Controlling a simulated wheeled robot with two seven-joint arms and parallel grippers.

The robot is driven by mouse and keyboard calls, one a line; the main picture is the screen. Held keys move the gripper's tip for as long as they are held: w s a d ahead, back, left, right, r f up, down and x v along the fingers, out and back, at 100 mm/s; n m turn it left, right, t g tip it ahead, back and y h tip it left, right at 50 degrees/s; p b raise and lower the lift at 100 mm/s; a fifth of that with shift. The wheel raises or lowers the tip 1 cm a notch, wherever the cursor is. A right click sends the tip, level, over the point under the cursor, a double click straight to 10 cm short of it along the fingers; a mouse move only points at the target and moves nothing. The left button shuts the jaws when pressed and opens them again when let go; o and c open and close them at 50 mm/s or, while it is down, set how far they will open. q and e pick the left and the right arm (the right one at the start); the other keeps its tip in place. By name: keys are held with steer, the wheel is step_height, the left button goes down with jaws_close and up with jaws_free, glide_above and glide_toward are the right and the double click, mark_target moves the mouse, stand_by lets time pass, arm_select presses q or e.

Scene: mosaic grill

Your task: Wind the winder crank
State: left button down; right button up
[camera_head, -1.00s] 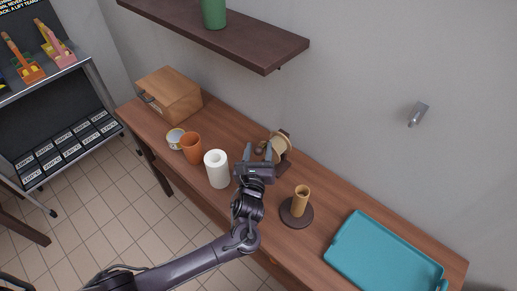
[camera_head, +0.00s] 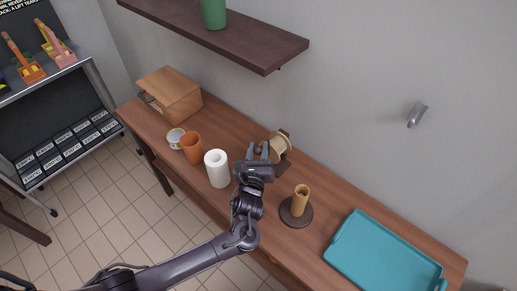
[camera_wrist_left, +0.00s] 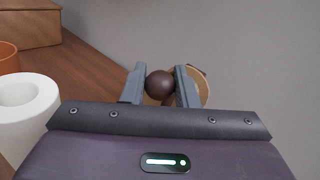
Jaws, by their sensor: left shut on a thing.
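The winder (camera_head: 281,147), a pale spool on a dark brown stand, is on the wooden table near the wall. Its crank ends in a round dark brown knob, which shows between the fingers in the left wrist view (camera_wrist_left: 160,84). My left gripper (camera_head: 258,152) is shut on the crank knob, one finger on each side of it. In the left wrist view the spool (camera_wrist_left: 203,88) is partly hidden behind the right finger. Most of the crank arm is hidden by the gripper. My right gripper is in neither view.
A white roll (camera_head: 217,170), an orange cup (camera_head: 192,149) and a small pale cup (camera_head: 175,138) stand left of the gripper. A wooden box (camera_head: 170,95) is farther left. A brown holder (camera_head: 298,207) and a teal tray (camera_head: 385,255) are to the right. A dark shelf (camera_head: 225,30) hangs above.

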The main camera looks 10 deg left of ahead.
arm_select(q)
steer(key=shift+w+a+r+n+p, duration=0.15)
steer(key=shift+a+r+n+p, duration=0.2)
steer(key=shift+p, duration=0.35)
steer(key=n+g+p, duration=0.1)
steer(key=w+a+f+n+g+p, duration=0.1)
steer(key=p, duration=0.1)
steer(key=a+n+g+h+p, duration=0.1)
steer(key=n+p, duration=0.1)
steer(key=shift+w+f+g, duration=0.3)
steer(key=shift+f+g, duration=0.1)
steer(key=c, duration=1.2)
jaws_free()
steer(key=shift+s, duration=0.1)
